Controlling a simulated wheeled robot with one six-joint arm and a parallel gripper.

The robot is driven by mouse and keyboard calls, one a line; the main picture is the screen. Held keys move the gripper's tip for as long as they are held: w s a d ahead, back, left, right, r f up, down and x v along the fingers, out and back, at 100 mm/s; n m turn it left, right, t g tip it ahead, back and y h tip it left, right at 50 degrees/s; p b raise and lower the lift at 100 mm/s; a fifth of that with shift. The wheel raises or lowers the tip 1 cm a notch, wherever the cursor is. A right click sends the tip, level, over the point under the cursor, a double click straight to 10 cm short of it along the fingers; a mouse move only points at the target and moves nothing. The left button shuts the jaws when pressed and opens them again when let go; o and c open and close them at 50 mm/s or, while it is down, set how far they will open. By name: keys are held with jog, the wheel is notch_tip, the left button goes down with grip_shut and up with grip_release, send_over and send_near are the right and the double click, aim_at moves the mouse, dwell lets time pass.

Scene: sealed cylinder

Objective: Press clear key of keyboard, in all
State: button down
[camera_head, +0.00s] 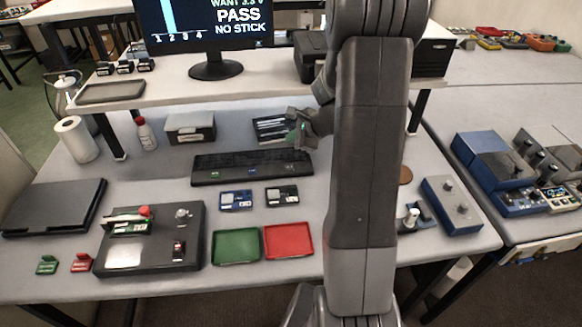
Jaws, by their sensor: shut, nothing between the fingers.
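My gripper (293,140) is just above the far right part of the keyboard, shut and empty. Its height over the keys is hard to judge, and contact cannot be told. My arm covers what lies to the right of the keyboard. The monitor (208,25) on the shelf reads "WANT 3.3 V", "PASS" and "NO STICK".
Two small boards, one blue (235,200) and one dark (282,195), lie before the keyboard. Green (236,246) and red (288,240) trays are nearer. A dark fixture (190,235) is at left. A grey box (190,127) and a dark tray (268,129) stand behind the keyboard.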

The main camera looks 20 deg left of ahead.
jog(key=shift+f, duration=0.1)
jog(key=b, duration=0.6)
send_over(292, 169)
notch_tip(292, 169, down, 8)
jog(key=shift+w+r, duration=0.1)
jog(key=shift+r, duration=0.05)
jog(key=shift+f, duration=0.5)
jog(key=shift+b, duration=0.35)
dwell(0.9)
jog(key=shift+f+b, duration=0.4)
jog(key=shift+f+b, duration=0.35)
jog(key=shift+b, duration=0.05)
dwell(0.5)
jog(key=shift+r, duration=0.1)
jog(key=shift+r+p, duration=0.6)
jog(key=shift+r, duration=0.1)
jog(key=shift+r, duration=0.1)
